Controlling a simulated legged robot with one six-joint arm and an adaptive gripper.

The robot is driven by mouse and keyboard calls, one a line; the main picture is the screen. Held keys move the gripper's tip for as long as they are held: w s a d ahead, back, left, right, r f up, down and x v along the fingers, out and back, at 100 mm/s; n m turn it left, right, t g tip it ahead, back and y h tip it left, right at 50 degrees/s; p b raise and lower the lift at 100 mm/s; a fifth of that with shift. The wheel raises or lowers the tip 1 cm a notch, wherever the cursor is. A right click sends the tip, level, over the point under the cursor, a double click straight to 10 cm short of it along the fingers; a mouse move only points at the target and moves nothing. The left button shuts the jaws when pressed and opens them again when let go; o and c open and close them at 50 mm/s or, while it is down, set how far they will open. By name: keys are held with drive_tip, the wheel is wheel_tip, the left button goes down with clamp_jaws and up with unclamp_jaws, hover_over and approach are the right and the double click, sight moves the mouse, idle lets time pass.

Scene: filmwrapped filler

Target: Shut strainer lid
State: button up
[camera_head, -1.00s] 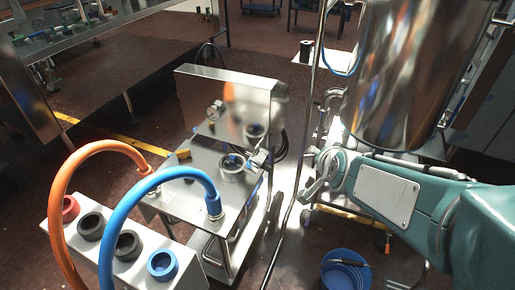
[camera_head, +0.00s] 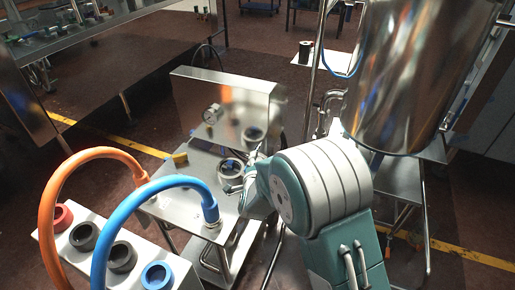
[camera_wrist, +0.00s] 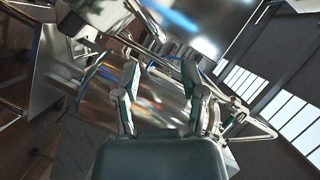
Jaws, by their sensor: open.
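The strainer (camera_head: 230,168) is a round metal ring with a dark opening, on top of the steel trolley. A small metal part at its right side may be the lid, but my arm partly covers it and its angle is unclear. My gripper (camera_head: 245,178) is just right of the strainer in the head view, largely hidden behind my wrist. In the wrist view my gripper (camera_wrist: 160,74) has its two fingers spread, with nothing seen held between them. I cannot tell whether a finger touches the lid.
An upright polished panel (camera_head: 228,108) with a gauge stands behind the strainer. Orange (camera_head: 62,190) and blue (camera_head: 190,181) hoses arch at the front left. A large steel vessel (camera_head: 405,75) hangs at the right, close to my arm.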

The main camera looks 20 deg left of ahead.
sight(258, 146)
drive_tip(key=x, duration=0.8)
drive_tip(key=shift+w, duration=0.3)
clamp_jaws()
